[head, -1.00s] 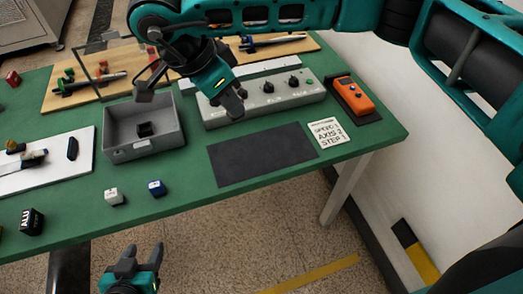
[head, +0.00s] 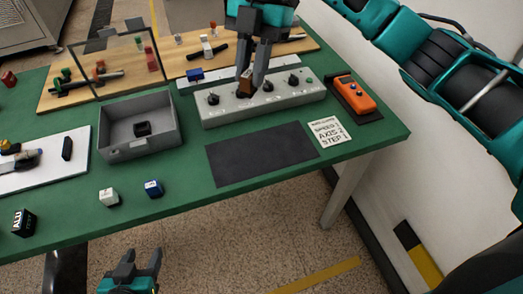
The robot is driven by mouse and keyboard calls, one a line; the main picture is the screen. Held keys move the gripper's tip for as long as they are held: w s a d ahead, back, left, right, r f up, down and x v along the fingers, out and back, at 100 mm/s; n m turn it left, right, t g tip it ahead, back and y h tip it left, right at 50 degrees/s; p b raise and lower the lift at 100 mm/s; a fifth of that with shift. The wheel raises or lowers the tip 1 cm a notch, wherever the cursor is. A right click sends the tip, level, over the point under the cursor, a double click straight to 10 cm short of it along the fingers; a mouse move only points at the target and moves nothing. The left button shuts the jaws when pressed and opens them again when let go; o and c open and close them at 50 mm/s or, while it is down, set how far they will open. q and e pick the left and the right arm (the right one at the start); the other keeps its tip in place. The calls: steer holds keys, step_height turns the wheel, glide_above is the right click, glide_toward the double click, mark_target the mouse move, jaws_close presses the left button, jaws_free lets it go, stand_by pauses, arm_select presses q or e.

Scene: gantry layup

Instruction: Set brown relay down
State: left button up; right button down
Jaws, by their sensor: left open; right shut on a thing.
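The brown relay (head: 246,81) is between the fingers of my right gripper (head: 251,84), which is shut on it. The gripper points down over the grey control box (head: 223,119), among its black knobs. The fingers partly hide the relay, and I cannot tell whether it touches the box. My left gripper (head: 139,264) is open and empty, low in the view in front of the green table (head: 170,221).
A grey bin (head: 155,148) holds a dark block. A black mat (head: 258,156), a label card (head: 329,132) and an orange handheld device (head: 350,96) lie nearby. White (head: 109,196) and blue (head: 153,188) cubes stand near the front edge. A clear panel (head: 121,66) stands behind the bin.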

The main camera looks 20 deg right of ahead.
steer(key=d+f+m+t, duration=0.1)
steer(key=f+m, duration=0.2)
steer(key=f, duration=0.3)
steer(key=d+f+m+t+y+b, duration=0.1)
steer(key=f+m, duration=0.1)
steer(key=f, duration=0.5)
steer(key=d+f+m+t+b, duration=0.1)
steer(key=f+m, duration=0.2)
steer(key=f, duration=0.3)
steer(key=shift+w+f+m, duration=0.2)
steer(key=shift+f+m, duration=0.1)
steer(key=shift+f, duration=0.1)
steer(key=shift+f, duration=0.15)
steer(key=c, duration=1)
jaws_free()
steer(key=v, duration=1.2)
steer(key=shift+s+d+p, duration=0.1)
steer(key=shift+s+p, duration=0.05)
steer(key=shift+p, duration=0.15)
